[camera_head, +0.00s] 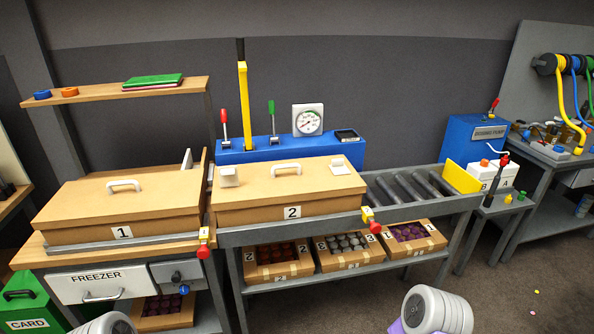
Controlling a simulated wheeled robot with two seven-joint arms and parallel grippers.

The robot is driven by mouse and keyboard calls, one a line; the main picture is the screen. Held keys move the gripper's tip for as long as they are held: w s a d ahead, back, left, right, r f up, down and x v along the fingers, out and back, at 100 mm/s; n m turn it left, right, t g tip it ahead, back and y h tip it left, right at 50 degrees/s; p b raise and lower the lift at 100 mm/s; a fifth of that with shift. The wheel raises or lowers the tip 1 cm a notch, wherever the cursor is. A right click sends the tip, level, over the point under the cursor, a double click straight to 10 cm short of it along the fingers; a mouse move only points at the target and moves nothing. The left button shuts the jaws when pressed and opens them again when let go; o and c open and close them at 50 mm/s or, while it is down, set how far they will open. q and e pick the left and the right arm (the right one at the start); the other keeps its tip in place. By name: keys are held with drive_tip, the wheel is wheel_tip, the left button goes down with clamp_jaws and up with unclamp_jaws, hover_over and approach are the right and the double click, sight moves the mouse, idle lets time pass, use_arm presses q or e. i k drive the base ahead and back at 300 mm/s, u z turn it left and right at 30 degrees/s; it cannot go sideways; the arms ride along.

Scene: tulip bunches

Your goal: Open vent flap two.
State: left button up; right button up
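A cardboard carton (268,214) marked 2 stands on the bench in the middle, its lid down with a white handle (285,168) on top. Two small pale pieces that look like flaps sit on its lid, one at the left (229,177) and one at the right (339,167). I cannot tell which is the vent flap, or whether either is open. A similar carton (140,222) marked 1 stands to the left, with a white handle. Rounded white parts of my arms show at the bottom edge, but no gripper fingers are in view.
A blue unit (260,152) with levers and a gauge (308,120) stands behind carton 2. Rollers (405,187) run right of it, toward a yellow plate (461,177). Red-knobbed yellow catches (204,235) (368,214) sit at the bench front. Open boxes of bulbs fill the lower shelf.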

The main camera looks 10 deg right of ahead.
sight(338, 167)
drive_tip(key=z, duration=1.5)
drive_tip(key=i, duration=1.3)
drive_tip(key=u, duration=1.45)
